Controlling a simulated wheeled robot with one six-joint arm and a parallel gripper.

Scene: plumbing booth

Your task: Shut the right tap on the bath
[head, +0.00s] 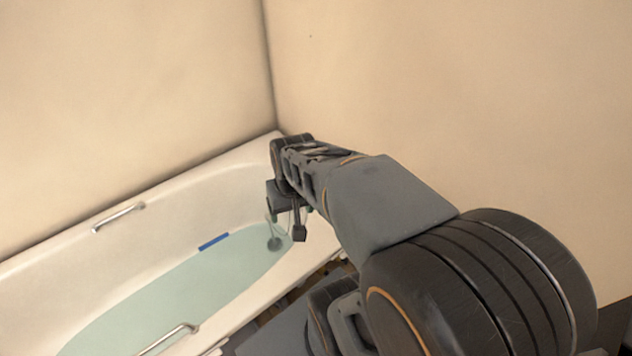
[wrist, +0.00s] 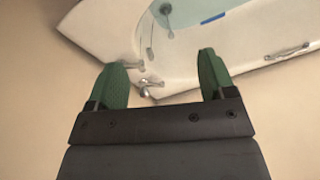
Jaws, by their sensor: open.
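The white bath (head: 170,200) stands along the left wall with pale green water in it. In the wrist view, small silver tap fittings (wrist: 147,84) sit at the bath's near end, between and beyond my fingers. Another silver fitting (wrist: 130,64) lies a little further in, near the left finger. I cannot tell which is the right tap, or how far its handle is turned. My gripper (wrist: 164,78) is open and empty, its green fingers apart on either side of the fittings, apparently not touching them. In the head view my arm hides the taps.
Chrome grab rails stand on the bath's far rim (head: 118,217) and near rim (head: 168,339). A blue strip (head: 214,242) lies at the waterline. A round grey drain fitting (head: 275,243) shows at the tap end. Plain beige walls meet behind that end.

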